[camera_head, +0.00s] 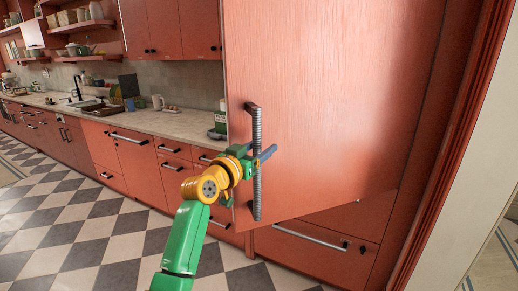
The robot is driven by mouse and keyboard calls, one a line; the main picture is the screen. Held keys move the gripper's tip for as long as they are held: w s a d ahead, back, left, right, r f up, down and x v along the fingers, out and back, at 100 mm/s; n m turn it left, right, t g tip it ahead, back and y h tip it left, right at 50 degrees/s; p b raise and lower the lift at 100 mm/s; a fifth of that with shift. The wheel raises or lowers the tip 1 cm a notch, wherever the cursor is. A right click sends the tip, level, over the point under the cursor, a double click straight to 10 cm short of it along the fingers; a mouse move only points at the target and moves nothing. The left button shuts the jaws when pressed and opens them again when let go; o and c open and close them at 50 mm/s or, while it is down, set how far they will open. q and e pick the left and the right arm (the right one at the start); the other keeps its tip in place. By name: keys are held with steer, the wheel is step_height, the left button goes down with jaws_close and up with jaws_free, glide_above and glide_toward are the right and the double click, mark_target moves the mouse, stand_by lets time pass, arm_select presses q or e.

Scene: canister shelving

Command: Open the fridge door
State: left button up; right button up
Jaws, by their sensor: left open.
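The fridge door (340,110) is a large red-orange wood panel that fills the upper right of the head view. Its lower edge slants against the drawer front below, so it stands partly open, its left edge swung out toward me. A dark vertical bar handle (257,122) is fixed near its left edge. My left gripper (258,158) is open at the middle of this handle, with a blue finger showing to the right of the bar. Whether the fingers touch the bar is unclear. My right gripper is not in view. The fridge inside is hidden.
A drawer (310,250) with a horizontal handle is below the door. Lower cabinets and a pale counter (170,123) with kitchen items run to the left. A red frame (445,150) and pale wall stand at the right. The checkered floor (85,235) at the left is clear.

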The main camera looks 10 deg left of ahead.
arm_select(q)
steer(key=shift+s+a+f, duration=0.15)
steer(key=shift+a, duration=0.15)
steer(key=b+v, duration=0.3)
steer(key=v, duration=0.2)
steer(key=shift+s, duration=0.3)
steer(key=shift+s+a, duration=0.1)
steer(key=shift+s, duration=0.45)
